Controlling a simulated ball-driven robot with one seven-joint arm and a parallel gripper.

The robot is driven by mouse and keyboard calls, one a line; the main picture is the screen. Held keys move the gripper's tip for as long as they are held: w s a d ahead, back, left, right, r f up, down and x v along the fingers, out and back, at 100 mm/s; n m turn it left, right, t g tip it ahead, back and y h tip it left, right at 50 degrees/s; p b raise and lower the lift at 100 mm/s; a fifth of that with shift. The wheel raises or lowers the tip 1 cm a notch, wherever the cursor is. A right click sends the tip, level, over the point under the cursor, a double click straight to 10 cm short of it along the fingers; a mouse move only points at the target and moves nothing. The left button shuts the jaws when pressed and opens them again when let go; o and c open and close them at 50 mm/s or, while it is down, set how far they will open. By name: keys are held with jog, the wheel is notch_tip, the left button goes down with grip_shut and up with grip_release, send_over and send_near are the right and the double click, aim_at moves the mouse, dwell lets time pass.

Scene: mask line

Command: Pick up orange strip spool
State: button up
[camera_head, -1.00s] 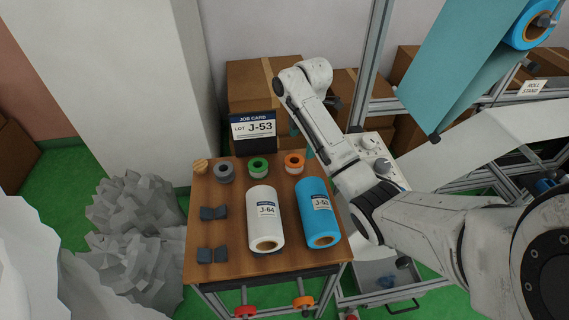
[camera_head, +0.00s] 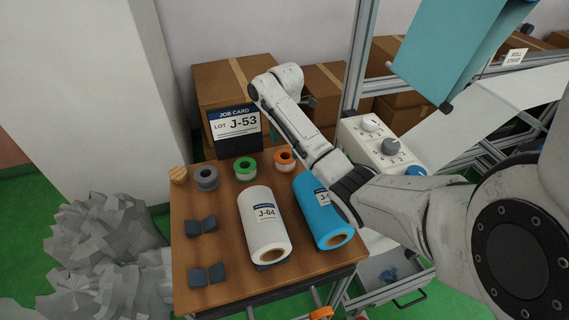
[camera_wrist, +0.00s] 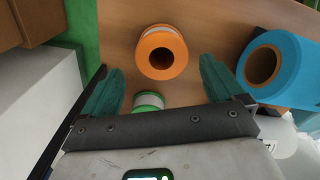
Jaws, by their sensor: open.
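The orange strip spool (camera_head: 285,159) stands at the back of the wooden table, to the right of the green spool (camera_head: 245,167). In the wrist view the orange spool (camera_wrist: 162,52) lies beyond my gripper (camera_wrist: 160,85), roughly midway between its two teal fingers. The fingers are spread open, and nothing is between their tips. The green spool (camera_wrist: 148,101) shows partly behind the gripper's palm bar. In the head view my gripper is mostly hidden behind my own arm.
A white roll (camera_head: 262,222) and a blue roll (camera_head: 318,205) lie in front. The job card (camera_head: 237,125) stands behind the spools. A knob box (camera_head: 380,140) is to the right.

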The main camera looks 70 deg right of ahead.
aim_at(287, 155)
jog(key=shift+s+d+f+p, duration=0.1)
jog(key=shift+s+f+p, duration=0.05)
jog(key=shift+f, duration=1.3)
jog(key=shift+s+d+f+p, duration=0.1)
jog(key=shift+f+p, duration=0.05)
jog(key=shift+f, duration=1.3)
jog(key=c, duration=1)
jog(key=shift+r, duration=0.15)
